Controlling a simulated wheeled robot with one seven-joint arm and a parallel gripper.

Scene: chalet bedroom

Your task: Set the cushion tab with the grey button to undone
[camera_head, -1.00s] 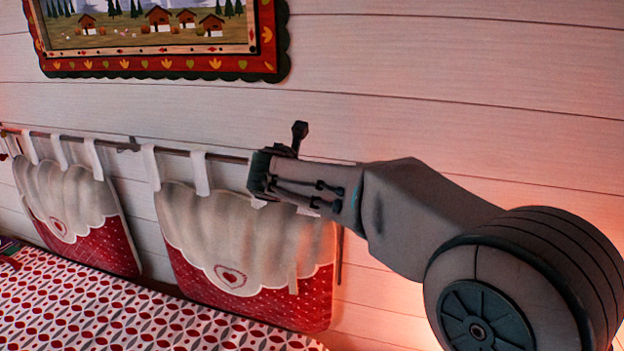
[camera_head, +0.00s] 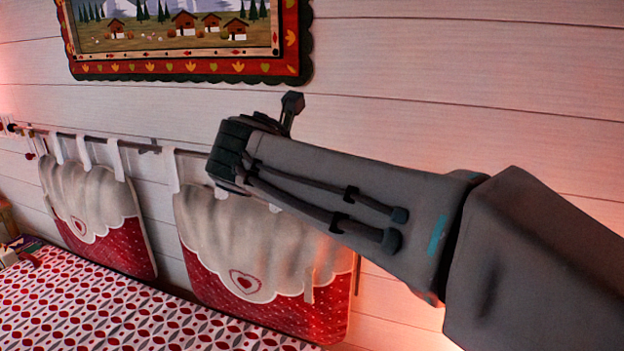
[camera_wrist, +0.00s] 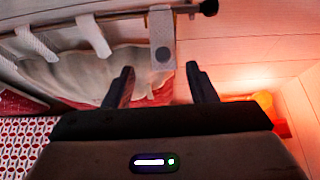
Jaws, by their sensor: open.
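In the wrist view a white tab (camera_wrist: 160,24) with a grey button (camera_wrist: 163,54) hangs from the dark rod (camera_wrist: 135,13) at the top. The tab lies flat in front of the cushion (camera_wrist: 75,72). My gripper (camera_wrist: 160,68) is open and empty, with one finger on each side below the button; I cannot tell the depth between them. In the head view the right-hand cushion (camera_head: 235,290), red below a white scalloped flap with a heart, hangs under my arm. My wrist hides its upper right part and my fingertips. A narrow pale strip (camera_head: 309,288) hangs over its lower right.
A second similar cushion (camera_head: 110,245) hangs at the left on the same rod. A red-and-white patterned bedspread (camera_head: 110,312) lies below. A framed picture (camera_head: 190,68) hangs on the plank wall above. An orange glowing object (camera_wrist: 263,101) is at the right in the wrist view.

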